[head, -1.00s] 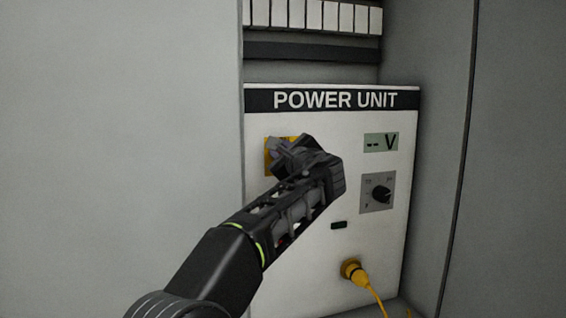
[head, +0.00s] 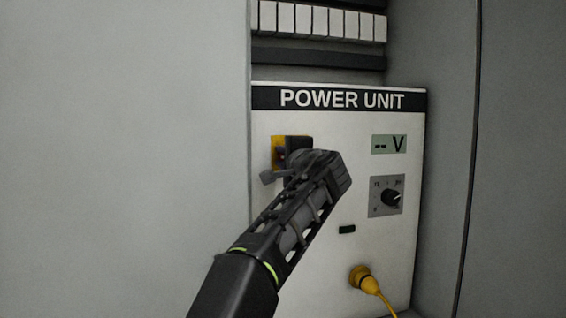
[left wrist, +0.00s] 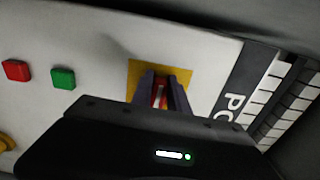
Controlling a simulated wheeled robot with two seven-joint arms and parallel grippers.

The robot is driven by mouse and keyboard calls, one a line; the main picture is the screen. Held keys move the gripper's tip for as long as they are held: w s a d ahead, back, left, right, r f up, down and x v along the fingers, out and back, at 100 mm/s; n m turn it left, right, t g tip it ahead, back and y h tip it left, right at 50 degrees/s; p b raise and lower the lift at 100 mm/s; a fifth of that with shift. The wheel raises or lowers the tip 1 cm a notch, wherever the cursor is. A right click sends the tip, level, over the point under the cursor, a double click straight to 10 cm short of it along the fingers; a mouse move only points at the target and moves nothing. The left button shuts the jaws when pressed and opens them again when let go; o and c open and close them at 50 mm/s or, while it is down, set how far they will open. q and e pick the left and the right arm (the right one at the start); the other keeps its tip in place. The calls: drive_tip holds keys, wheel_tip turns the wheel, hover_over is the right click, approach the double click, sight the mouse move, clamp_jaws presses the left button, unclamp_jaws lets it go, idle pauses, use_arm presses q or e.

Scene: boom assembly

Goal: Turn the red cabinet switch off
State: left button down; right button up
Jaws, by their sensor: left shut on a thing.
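The red cabinet switch (left wrist: 160,96) shows in the left wrist view as a narrow red handle in front of a yellow plate (left wrist: 182,75). My left gripper (left wrist: 161,92) has its two dark fingers on either side of the red handle, shut on it. In the head view the yellow plate (head: 277,152) is at the upper left of the power unit panel, with my left gripper (head: 283,160) in front of it. My right gripper is in neither view.
The white power unit panel (head: 330,125) carries a display reading "-- V" (head: 389,144), a black knob (head: 390,197) and a yellow plug with cable (head: 362,277). The left wrist view shows a red button (left wrist: 16,70) and a green button (left wrist: 63,78). A grey cabinet wall (head: 120,150) stands at left.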

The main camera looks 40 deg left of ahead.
use_arm(q)
drive_tip(key=shift+w+d+f+n, duration=0.1)
drive_tip(key=shift+f+n, duration=0.15)
drive_tip(key=shift+n, duration=0.05)
drive_tip(key=c, duration=1.3)
unclamp_jaws()
drive_tip(key=shift+r, duration=0.1)
drive_tip(key=shift+s+d+b, duration=0.2)
drive_tip(key=shift+d+b, duration=0.05)
drive_tip(key=shift+b, duration=0.15)
drive_tip(key=b+v, duration=0.3)
drive_tip(key=v, duration=0.4)
drive_tip(key=shift+d, duration=0.1)
